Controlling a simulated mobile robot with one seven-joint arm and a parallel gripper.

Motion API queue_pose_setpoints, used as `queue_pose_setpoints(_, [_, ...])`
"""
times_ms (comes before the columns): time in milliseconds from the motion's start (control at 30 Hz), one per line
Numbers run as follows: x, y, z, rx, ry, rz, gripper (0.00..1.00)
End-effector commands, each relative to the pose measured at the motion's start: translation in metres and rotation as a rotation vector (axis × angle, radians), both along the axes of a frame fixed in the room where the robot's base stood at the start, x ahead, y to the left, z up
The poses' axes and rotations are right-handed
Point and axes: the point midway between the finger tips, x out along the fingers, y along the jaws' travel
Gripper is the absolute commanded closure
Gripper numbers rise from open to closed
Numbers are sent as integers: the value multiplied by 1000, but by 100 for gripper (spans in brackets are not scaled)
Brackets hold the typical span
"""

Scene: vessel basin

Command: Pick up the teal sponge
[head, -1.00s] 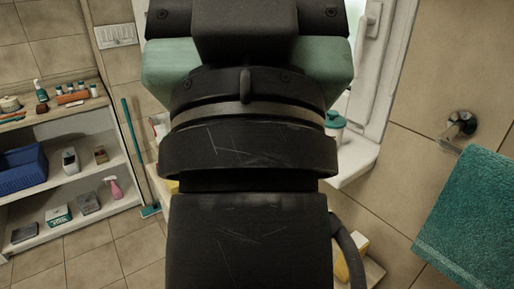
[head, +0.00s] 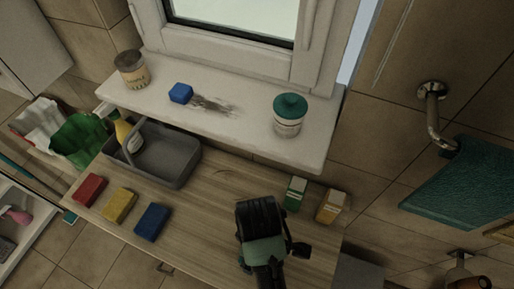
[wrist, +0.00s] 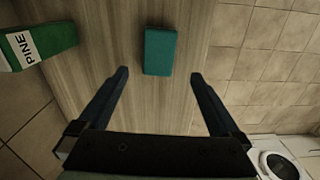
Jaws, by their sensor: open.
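The teal sponge (wrist: 160,52) lies flat on the wooden counter (wrist: 105,45) in the wrist view. It is a small rectangular block, beyond my fingertips and roughly centred between them. My gripper (wrist: 159,74) is open, with nothing between its two dark fingers. In the head view my dark arm end is over the right part of the counter (head: 205,215). I cannot make out the teal sponge there; my arm may hide it.
Red (head: 89,190), yellow (head: 120,205) and blue (head: 153,221) sponges lie left on the counter by a grey caddy (head: 180,165). A green box (wrist: 40,44) and an orange box (head: 331,206) stand near my arm. The sill (head: 240,118) holds a teal-lidded jar (head: 288,117).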

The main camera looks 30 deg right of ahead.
Motion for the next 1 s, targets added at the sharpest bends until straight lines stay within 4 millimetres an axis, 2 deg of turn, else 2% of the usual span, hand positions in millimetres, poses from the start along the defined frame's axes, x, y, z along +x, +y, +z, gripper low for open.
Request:
queue_pose_setpoints(200, [-1, 1, -41, 0, 1, -1, 0])
queue_pose_setpoints(300, [1, 0, -54, 0, -1, -1, 0])
queue_pose_setpoints(567, [1, 1, -70, -1, -3, -2, 0])
queue_pose_setpoints(800, [2, 0, -102, -1, -3, -2, 0])
queue_pose_setpoints(1000, [3, 0, -113, -2, -8, -2, 0])
